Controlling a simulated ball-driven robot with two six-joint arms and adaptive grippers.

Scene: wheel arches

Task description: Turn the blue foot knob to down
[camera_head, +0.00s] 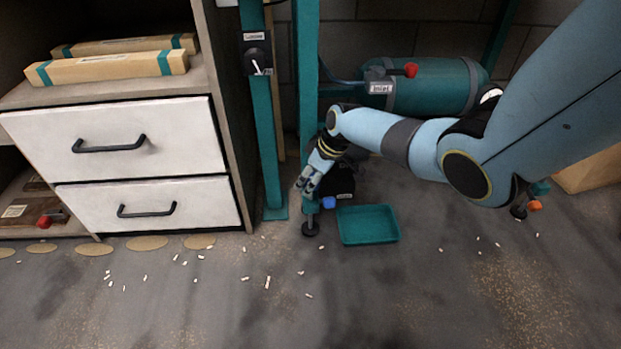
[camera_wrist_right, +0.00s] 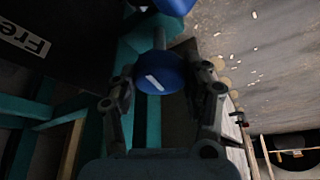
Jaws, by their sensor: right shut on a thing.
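The blue foot knob (camera_wrist_right: 158,73) shows in the right wrist view as a round blue knob with a short white mark lying diagonally on its face. My right gripper (camera_wrist_right: 165,80) is shut on it, one finger at each side. In the head view my right gripper (camera_head: 307,183) is low at the teal frame's leg, just above the floor. A small blue part (camera_head: 328,202) shows beside it; I cannot tell whether it is the same knob. A second blue part (camera_wrist_right: 176,5) is at the top of the wrist view. My left gripper is not in view.
A teal tray (camera_head: 368,225) lies on the floor right of the leg. A teal tank (camera_head: 430,86) with a red-handled valve is behind my arm. A white-drawer cabinet (camera_head: 150,206) stands at left. Small pale bits are scattered on the open floor in front.

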